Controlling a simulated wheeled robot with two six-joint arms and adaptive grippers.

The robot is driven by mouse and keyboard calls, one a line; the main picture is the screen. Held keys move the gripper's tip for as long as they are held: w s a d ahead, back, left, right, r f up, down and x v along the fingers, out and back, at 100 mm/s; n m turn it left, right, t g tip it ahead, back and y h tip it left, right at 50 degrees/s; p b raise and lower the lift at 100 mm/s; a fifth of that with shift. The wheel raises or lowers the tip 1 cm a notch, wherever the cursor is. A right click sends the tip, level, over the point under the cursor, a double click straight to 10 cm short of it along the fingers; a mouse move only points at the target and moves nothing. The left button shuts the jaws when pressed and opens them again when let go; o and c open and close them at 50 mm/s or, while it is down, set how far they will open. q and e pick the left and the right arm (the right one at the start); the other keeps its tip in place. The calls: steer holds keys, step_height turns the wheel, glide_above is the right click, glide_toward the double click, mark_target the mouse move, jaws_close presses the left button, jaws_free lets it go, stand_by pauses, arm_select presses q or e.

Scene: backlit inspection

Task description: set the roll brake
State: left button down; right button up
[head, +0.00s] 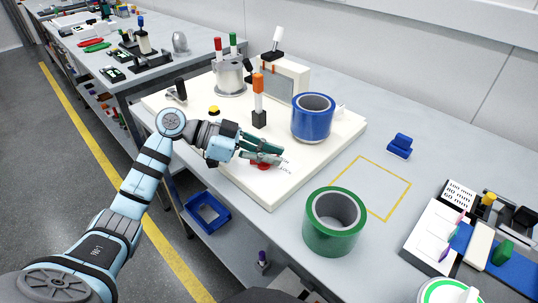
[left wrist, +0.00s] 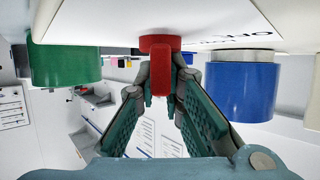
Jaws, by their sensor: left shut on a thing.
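A red knob (head: 262,166) with a raised bar grip sits near the front edge of the white base plate (head: 277,193). My left gripper (head: 274,156) is down at this knob and partly hides it. In the left wrist view the red knob (left wrist: 160,43) has its bar between the two fingers of the left gripper (left wrist: 161,82), which is shut on it. A blue roll (head: 312,124) stands on the white plate behind and right of the gripper; it also shows in the left wrist view (left wrist: 240,92). My right gripper is not in view.
An orange-topped post (head: 258,95), a metal cylinder (head: 229,78) and a grey-white block (head: 285,80) stand on the plate. A green roll (head: 325,237) stands on the table right of the plate. The yellow-outlined square (head: 370,186) is empty. A clipboard (head: 436,238) lies at right.

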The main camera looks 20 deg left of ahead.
arm_select(q)
steer(key=c, duration=1.7)
jaws_free()
steer(key=v, duration=1.2)
steer(key=shift+w, duration=0.1)
